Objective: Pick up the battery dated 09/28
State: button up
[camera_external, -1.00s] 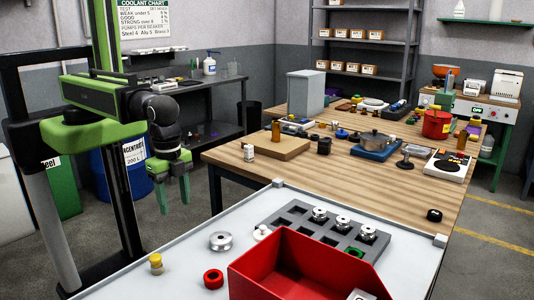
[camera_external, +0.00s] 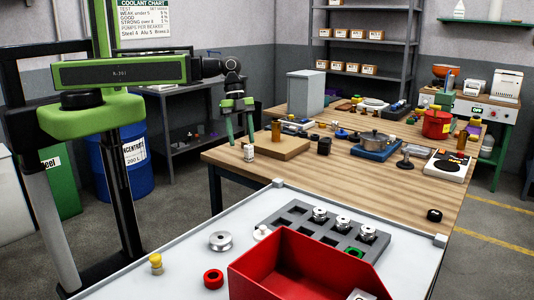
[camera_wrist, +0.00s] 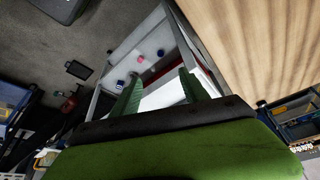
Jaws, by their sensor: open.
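My gripper (camera_external: 240,138) is open and empty. It hangs fingers down at the left edge of the wooden table, and its two green fingers also show in the wrist view (camera_wrist: 160,82). A small whitish block with dark marks (camera_external: 249,153) stands on the wood just below the fingers in the external view; I cannot tell whether it is a battery. A dark block (camera_external: 324,146) stands further right. No 09/28 date is readable in either view, so I cannot single out that battery.
A wooden board (camera_external: 282,149) lies right of the whitish block. In front, a white table (camera_external: 190,275) carries a red bin (camera_external: 300,268) and a grey tray with pulleys (camera_external: 290,222). Bare wood (camera_external: 330,175) lies in the table's middle.

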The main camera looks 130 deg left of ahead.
jog(key=s+a+r+n+y+p, duration=0.25)
jog(key=s+a+n, duration=0.25)
jog(key=s+a, duration=1.05)
jog(key=b, duration=1.2)
send_over(251, 156)
jog(key=s, duration=0.3)
jog(key=shift+t+h, duration=0.3)
jog(key=shift+h, duration=0.15)
notch_tip(251, 156, down, 11)
jog(key=shift+d, duration=0.1)
jog(key=shift+w+f, duration=0.2)
jog(key=shift+f, duration=0.1)
jog(key=shift+r, duration=0.1)
jog(key=b+x, duration=0.5)
jog(key=shift+w+a, duration=0.2)
jog(key=shift+a, duration=0.15)
grip_shut()
